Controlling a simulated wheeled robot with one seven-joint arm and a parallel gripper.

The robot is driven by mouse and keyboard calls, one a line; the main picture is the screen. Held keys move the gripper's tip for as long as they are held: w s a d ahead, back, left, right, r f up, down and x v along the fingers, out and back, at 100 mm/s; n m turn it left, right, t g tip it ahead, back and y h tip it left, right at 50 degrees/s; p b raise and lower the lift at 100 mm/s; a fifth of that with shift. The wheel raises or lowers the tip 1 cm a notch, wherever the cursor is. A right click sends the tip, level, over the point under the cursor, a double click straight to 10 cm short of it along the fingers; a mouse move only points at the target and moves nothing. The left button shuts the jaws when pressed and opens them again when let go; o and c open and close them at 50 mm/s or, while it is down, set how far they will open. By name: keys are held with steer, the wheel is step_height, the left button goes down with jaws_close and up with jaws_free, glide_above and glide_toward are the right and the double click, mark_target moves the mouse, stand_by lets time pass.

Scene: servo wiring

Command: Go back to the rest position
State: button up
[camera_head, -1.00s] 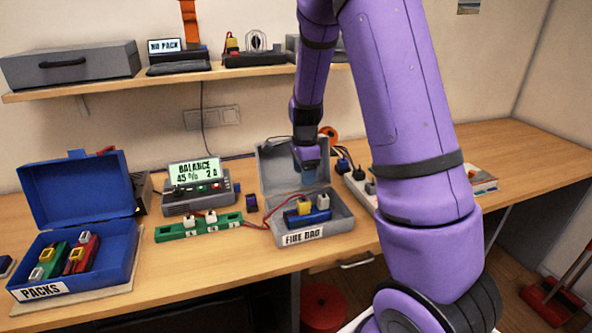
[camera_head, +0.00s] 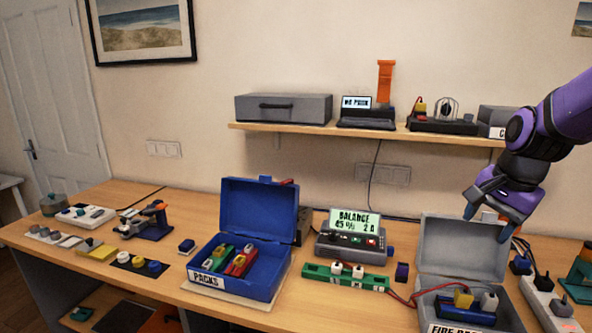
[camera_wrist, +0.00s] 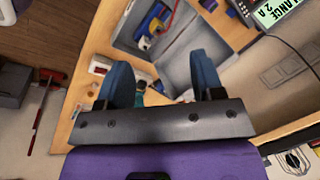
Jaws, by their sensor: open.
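My gripper (camera_head: 490,222) is raised above the right part of the bench, over the open lid of the grey fire bag box (camera_head: 462,248). Its two blue fingers are apart, and the wrist view shows nothing between them (camera_wrist: 160,85). The fire bag box holds a blue pack (camera_head: 465,310) with a yellow and a white connector on it. The box also shows beyond the fingers in the wrist view (camera_wrist: 185,50).
An open blue packs box (camera_head: 258,210) holds a green and a red pack. The charger (camera_head: 352,238) reads BALANCE, with a green board (camera_head: 345,278) before it. A shelf (camera_head: 380,134) carries several devices. A white power strip (camera_head: 545,305) lies at the right.

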steer(key=s+a+r+n+t, duration=0.1)
steer(key=s+r+n, duration=0.3)
steer(key=s, duration=0.4)
steer(key=s+a+r+n+t, duration=0.1)
steer(key=s+a+r+n, duration=0.3)
steer(key=s+n, duration=0.3)
steer(key=shift+s+t+h, duration=0.4)
steer(key=shift+s, duration=0.6)
steer(key=shift+a, duration=0.1)
